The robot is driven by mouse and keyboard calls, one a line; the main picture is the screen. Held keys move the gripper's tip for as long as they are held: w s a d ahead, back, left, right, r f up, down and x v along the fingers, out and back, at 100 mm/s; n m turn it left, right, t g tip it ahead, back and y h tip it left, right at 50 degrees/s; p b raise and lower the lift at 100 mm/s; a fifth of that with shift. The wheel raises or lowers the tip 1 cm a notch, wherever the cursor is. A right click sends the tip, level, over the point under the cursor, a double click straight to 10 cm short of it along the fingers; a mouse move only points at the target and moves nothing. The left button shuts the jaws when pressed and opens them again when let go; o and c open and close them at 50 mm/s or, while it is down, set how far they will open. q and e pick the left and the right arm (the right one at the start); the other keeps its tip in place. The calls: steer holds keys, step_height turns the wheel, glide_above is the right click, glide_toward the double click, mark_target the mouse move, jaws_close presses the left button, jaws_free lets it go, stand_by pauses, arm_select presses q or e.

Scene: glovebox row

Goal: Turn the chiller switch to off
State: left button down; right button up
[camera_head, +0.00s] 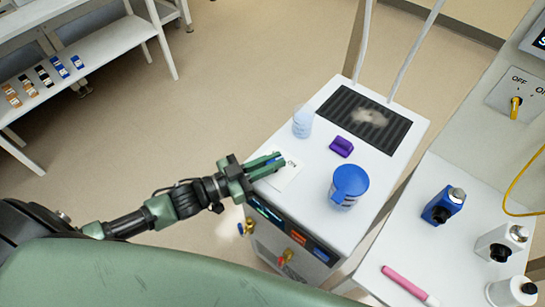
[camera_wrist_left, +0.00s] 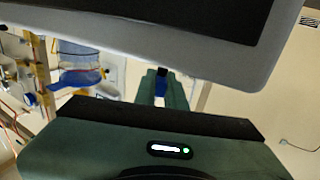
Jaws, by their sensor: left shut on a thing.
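The chiller (camera_head: 390,215) is a white box with a dark grille on top and a lit front panel. A white switch plate (camera_head: 287,178) with "ON" printed on it lies at its top left edge. My left gripper (camera_head: 277,163) comes in from the left over this plate and is shut on the switch. The fingers hide the knob, so I cannot tell which way it points. The left wrist view shows the green fingers close together (camera_wrist_left: 161,90) with a small blue patch between them. My right gripper is not in view.
A clear beaker (camera_head: 303,121), a purple block (camera_head: 341,147) and a blue-lidded container (camera_head: 348,186) stand on the chiller near the gripper. Another OFF/ON switch with a yellow knob (camera_head: 515,107) is on the panel at right. Bottles stand on the bench (camera_head: 450,235).

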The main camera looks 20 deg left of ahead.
arm_select(q)
steer(key=n+t+y+p, duration=0.2)
steer(key=shift+r+y, duration=0.15)
steer(key=shift+y, duration=0.15)
steer(key=shift+n+t+y+p, duration=0.7)
steer(key=shift+n+y, duration=0.5)
steer(key=shift+y, duration=0.4)
steer(key=c, duration=1.5)
jaws_free()
steer(key=shift+s, duration=0.1)
